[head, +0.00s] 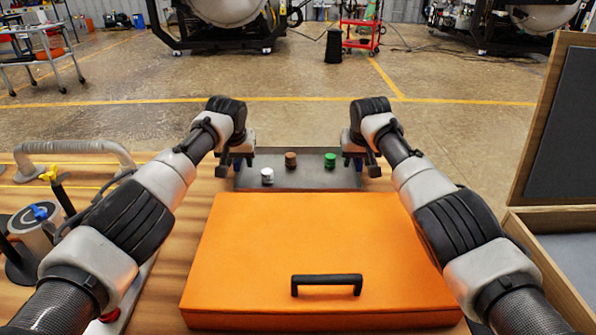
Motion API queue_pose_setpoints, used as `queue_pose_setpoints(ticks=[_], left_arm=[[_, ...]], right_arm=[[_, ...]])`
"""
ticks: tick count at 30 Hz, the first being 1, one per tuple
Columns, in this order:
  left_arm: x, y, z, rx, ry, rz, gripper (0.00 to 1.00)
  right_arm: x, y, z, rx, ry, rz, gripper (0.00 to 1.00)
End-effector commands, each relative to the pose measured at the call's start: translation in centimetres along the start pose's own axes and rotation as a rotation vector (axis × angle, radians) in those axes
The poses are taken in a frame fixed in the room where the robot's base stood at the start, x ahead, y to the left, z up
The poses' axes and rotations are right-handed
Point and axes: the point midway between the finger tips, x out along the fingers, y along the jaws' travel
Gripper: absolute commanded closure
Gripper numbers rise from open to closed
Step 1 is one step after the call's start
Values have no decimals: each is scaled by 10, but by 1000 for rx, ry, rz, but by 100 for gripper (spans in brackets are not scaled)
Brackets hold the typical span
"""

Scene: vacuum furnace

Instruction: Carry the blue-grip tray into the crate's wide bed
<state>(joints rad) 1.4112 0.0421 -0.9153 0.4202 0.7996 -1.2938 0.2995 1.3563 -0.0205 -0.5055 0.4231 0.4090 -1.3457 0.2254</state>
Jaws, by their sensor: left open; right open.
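A flat dark grey tray (320,179) lies on the wooden table behind the orange case. It carries a white piece (267,176), a brown piece (291,159) and a green piece (330,160). No blue grip shows; the tray's ends are partly hidden by my grippers. My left gripper (236,164) is open at the tray's left end. My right gripper (361,164) is open at its right end. I cannot tell whether either touches the tray. The wooden crate (545,262) stands at the right edge, partly cut off, with a grey bed inside.
A large orange case (300,245) with a black handle (327,280) fills the near middle of the table. The crate's raised lid (530,125) stands at the right. A grey curved handle (75,147) and a blue-topped canister (37,228) are at the left.

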Motion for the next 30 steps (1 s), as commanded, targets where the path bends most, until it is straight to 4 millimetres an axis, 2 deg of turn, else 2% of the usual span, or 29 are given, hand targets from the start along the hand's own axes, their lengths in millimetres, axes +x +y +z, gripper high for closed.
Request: queue_pose_setpoints(ticks=[13, 22, 30], left_arm=[[4, -1, 0, -1, 2, -2, 55], [4, -1, 0, -1, 1, -2, 100], [4, -1, 0, -1, 1, -2, 100]], right_arm=[[4, 0, 0, 0, 0, 1, 55], [4, 0, 0, 0, 0, 1, 100], [4, 0, 0, 0, 0, 1, 100]])
